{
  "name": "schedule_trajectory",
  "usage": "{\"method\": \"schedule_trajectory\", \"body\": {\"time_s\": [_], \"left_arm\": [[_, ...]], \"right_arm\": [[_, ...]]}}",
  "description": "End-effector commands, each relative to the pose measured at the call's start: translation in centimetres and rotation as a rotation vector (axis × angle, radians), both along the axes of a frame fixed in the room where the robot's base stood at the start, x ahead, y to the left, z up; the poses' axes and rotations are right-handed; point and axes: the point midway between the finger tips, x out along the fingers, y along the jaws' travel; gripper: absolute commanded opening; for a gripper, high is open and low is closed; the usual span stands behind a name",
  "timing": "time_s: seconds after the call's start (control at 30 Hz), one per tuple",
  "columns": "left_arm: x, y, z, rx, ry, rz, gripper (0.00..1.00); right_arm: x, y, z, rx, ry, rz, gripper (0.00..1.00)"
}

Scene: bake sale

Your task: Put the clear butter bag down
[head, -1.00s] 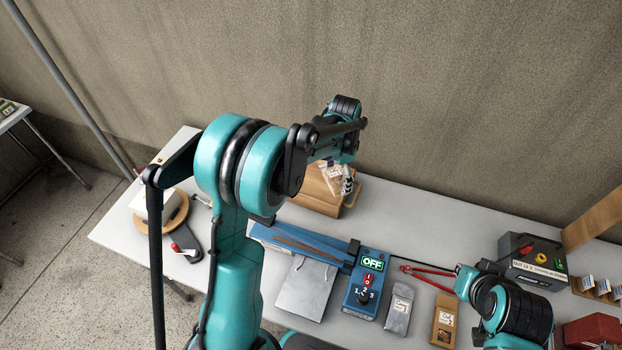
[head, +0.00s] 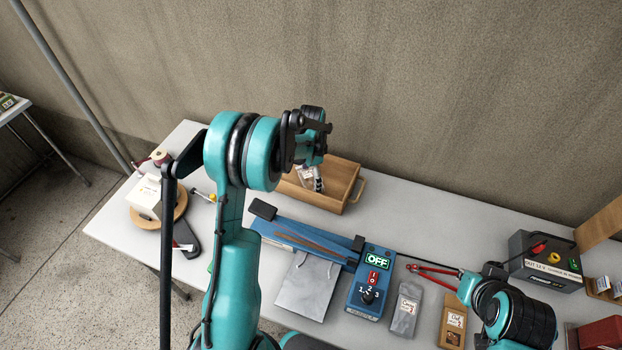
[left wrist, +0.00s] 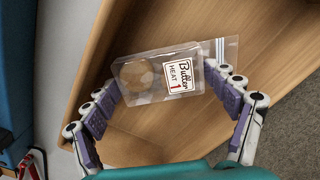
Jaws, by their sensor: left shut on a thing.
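The clear butter bag (left wrist: 150,72) is a see-through pouch with a white "Butter HEAT 1" label. My left gripper (left wrist: 163,82) is shut on it, with a finger at each side. In the head view, the bag (head: 306,174) and my left gripper (head: 317,182) are over the open wooden crate (head: 342,177), partly behind my own wrist. In the left wrist view, the bag is in front of the crate's bare wooden floor (left wrist: 125,145). I cannot tell whether it touches the floor.
A blue sealer (head: 367,293) reading "OFF" stands in front of the crate, with a silver bag (head: 305,286) before it. A grey pouch (head: 405,312) and a brown pouch (head: 452,322) lie to its right. A black battery box (head: 545,264) stands at right.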

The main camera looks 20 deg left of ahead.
Motion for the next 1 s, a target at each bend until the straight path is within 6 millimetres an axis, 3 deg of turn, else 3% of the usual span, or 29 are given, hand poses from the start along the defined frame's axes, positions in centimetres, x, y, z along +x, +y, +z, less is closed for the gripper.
{"method": "schedule_trajectory", "body": {"time_s": [0.3, 0.33, 0.37, 0.77, 0.87, 1.0], "left_arm": [[0.0, 0.0, -0.3, 0.000, 0.000, 0.000, 0.72], [0.0, 0.0, -0.2, 0.000, 0.000, 0.000, 0.94], [0.0, 0.0, -0.2, 0.000, 0.000, 0.000, 1.00], [0.0, 0.0, 0.1, 0.000, 0.000, 0.000, 1.00], [0.0, 0.0, 1.1, 0.000, 0.000, 0.000, 1.00], [0.0, 0.0, 4.0, 0.000, 0.000, 0.000, 1.00]], "right_arm": [[0.0, 0.0, -0.3, 0.000, 0.000, 0.000, 0.00], [0.0, 0.0, -0.2, 0.000, 0.000, 0.000, 0.00], [0.0, 0.0, -0.2, 0.000, 0.000, 0.000, 0.00], [0.0, 0.0, 0.1, 0.000, 0.000, 0.000, 0.00], [0.0, 0.0, 0.5, 0.000, 0.000, 0.000, 0.00], [0.0, 0.0, 1.5, 0.000, 0.000, 0.000, 0.00]]}}
